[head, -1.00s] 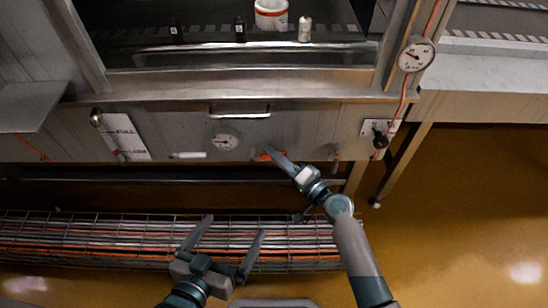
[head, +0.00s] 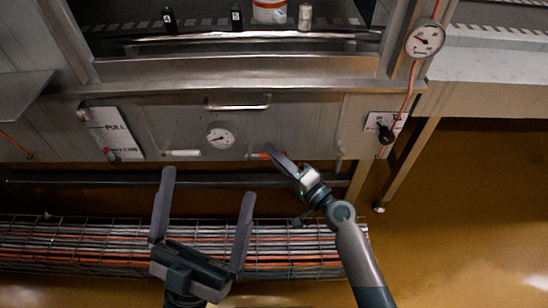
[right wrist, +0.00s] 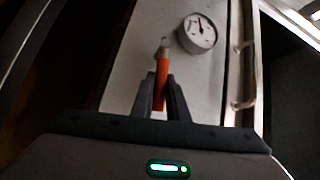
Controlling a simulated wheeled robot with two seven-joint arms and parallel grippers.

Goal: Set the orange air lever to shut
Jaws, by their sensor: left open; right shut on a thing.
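The orange air lever (head: 259,156) sits on the steel front panel, right of a round gauge (head: 220,138). In the head view it lies about level, mostly hidden by my right gripper (head: 270,152). The right wrist view shows the orange lever (right wrist: 162,70) between the fingertips of my right gripper (right wrist: 160,92), which is shut on it. My left gripper (head: 205,188) is open and empty, below the panel and in front of the cable tray.
A white-handled lever (head: 182,153) is left of the gauge. A black knob (head: 385,134) on a white plate is at the right. A bar handle (head: 237,103) is above. A wire cable tray (head: 90,240) runs below. A second gauge (head: 424,39) hangs upper right.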

